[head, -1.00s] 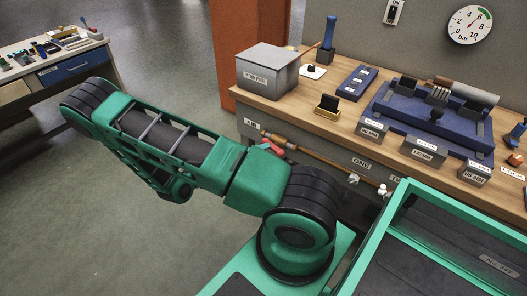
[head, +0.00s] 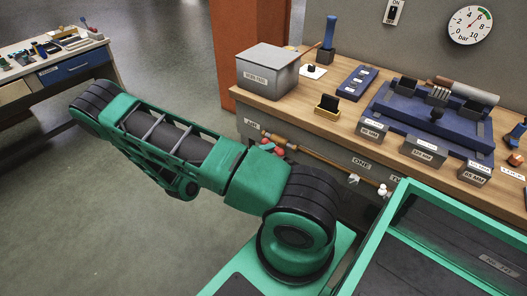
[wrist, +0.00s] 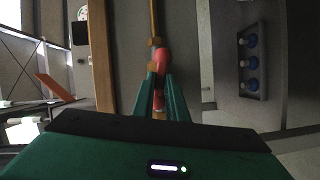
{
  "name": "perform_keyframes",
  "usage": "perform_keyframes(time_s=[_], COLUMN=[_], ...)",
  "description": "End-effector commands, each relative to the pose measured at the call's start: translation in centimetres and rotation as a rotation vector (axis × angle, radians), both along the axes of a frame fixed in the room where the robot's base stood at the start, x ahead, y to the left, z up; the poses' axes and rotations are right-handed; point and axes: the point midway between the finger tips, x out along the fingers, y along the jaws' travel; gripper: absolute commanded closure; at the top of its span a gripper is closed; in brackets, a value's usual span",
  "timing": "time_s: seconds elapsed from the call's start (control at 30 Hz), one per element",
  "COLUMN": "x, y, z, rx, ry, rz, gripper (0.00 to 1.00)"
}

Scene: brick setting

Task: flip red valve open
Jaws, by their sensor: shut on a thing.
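The red valve handle (wrist: 159,63) sits on a copper-coloured pipe (wrist: 154,22) in the wrist view. My gripper (wrist: 161,88) is shut on the handle, with one green finger on each side of it. In the head view, bits of red handle (head: 279,150) show at the bench front below the "AIR" label (head: 252,126). I cannot tell the valve's exact angle.
The pipe (head: 318,156) runs along the bench front. The wooden bench (head: 300,108) carries a grey box (head: 275,70), a blue fixture (head: 405,125) and labelled blocks. A bar gauge (head: 469,24) hangs on the wall. The floor at left is open.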

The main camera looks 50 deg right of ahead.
Motion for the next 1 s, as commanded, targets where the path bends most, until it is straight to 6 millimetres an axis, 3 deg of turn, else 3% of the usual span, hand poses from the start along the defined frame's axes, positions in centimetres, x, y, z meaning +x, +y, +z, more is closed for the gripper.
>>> perform_keyframes(time_s=[0.3,0.63,0.67,0.73,1.0], x=[0.07,0.08,0.07,0.07,0.06], y=[0.03,0.06,0.07,0.06,0.06], z=[-0.41,-0.46,-0.46,-0.44,-0.34], rx=[-0.013,-0.012,-0.011,-0.012,-0.015], ry=[0.208,0.225,0.224,0.225,0.223], rz=[0.001,0.001,0.001,0.001,0.0], gripper=[1.0,1.0,0.83,0.69,0.69])
